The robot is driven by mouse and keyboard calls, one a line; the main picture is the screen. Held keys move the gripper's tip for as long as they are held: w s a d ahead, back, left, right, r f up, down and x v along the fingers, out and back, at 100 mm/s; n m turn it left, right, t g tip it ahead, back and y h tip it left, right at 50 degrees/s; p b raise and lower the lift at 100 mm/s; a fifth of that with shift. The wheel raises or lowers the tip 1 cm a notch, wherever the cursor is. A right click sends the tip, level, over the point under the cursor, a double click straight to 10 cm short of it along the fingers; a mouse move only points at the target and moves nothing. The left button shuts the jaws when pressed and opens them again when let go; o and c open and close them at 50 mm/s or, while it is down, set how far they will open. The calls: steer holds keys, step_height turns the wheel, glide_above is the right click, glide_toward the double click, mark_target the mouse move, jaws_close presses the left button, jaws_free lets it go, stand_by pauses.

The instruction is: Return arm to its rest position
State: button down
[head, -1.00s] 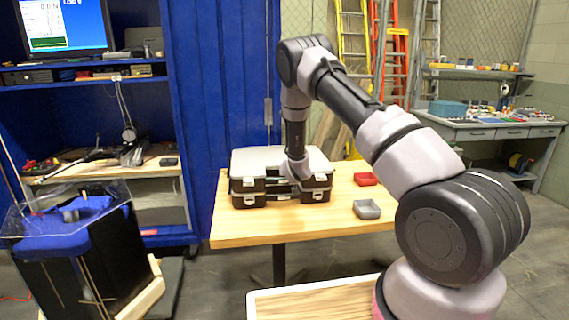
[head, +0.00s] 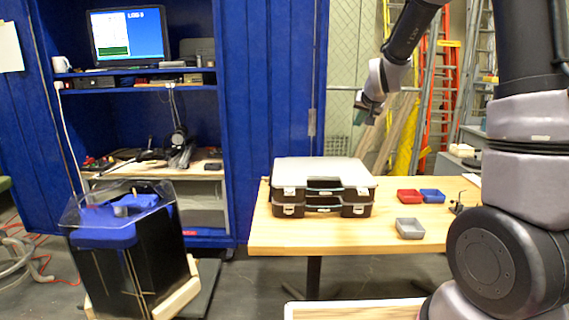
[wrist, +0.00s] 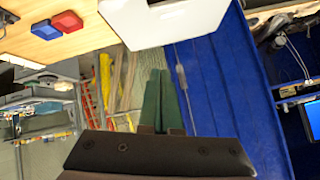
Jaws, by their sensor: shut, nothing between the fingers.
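My gripper (head: 365,108) hangs in the air above and behind the wooden table (head: 350,235), up and to the right of the black-and-grey toolbox in the head view. In the wrist view its two green fingers (wrist: 162,100) are together, with nothing held. My arm is raised and bent at the right of the head view. The toolbox (head: 322,172) sits on the left part of the table with its lid down, apart from the gripper. Its pale lid (wrist: 165,20) also shows at the top of the wrist view.
A red bin (head: 409,196), a blue bin (head: 432,196) and a grey bin (head: 410,229) stand on the table's right. A blue cabinet (head: 265,120) and ladders (head: 437,100) stand behind. A black tank with a clear lid (head: 125,250) stands at left.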

steer(key=s+d+r+g+y, duration=0.1)
steer(key=s+r, duration=0.4)
steer(key=s, duration=0.3)
steer(key=s+r, duration=0.4)
steer(key=s, duration=0.4)
steer(key=s+r+g, duration=0.1)
steer(key=s, duration=1.8)
steer(key=shift+a+m+g+y, duration=0.2)
steer(key=shift+m+g+y, duration=0.1)
steer(key=shift+g, duration=0.1)
